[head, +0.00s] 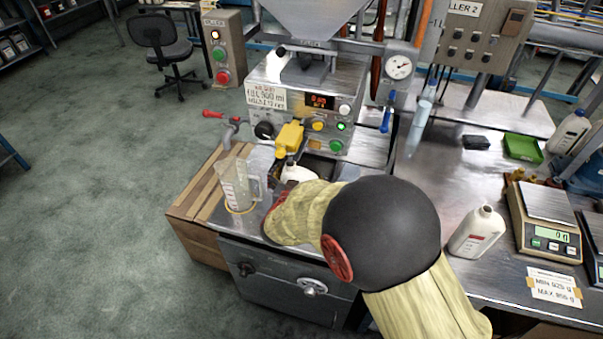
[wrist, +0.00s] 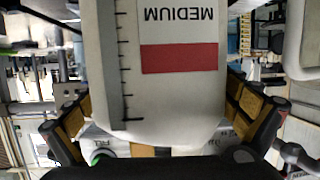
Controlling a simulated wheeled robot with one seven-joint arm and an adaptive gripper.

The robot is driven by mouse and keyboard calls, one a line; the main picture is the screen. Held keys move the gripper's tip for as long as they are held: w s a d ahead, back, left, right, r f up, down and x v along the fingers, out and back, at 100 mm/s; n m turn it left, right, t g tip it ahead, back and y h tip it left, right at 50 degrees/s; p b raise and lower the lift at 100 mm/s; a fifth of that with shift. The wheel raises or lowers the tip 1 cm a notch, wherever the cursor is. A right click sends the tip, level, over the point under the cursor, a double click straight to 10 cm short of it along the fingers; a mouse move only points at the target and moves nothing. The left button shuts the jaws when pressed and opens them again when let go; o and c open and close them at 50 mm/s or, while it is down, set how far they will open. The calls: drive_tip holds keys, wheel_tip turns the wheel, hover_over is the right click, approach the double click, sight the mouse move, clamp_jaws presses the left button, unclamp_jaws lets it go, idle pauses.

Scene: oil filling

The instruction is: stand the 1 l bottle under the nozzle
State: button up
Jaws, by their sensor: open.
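A white bottle (head: 298,173) stands below the yellow nozzle part (head: 289,138) of the filling machine, largely hidden by my arm in the head view. In the wrist view the bottle (wrist: 165,105) fills the middle, upside down in the picture, with a red band, the word MEDIUM and a level scale. My gripper (wrist: 157,115) is open, with one finger at each side of the bottle. Gaps show between the finger pads and the bottle's sides. My fingertips are mostly hidden in the head view. Whether the bottle's mouth lines up with the nozzle cannot be told.
A clear measuring jug (head: 237,187) stands left of the bottle on the metal top. Another white bottle (head: 477,232) stands on the right bench beside a scale (head: 546,225). A green tray (head: 522,148) lies farther back. Open floor is at the left.

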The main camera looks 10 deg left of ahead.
drive_tip(key=v, duration=1.2)
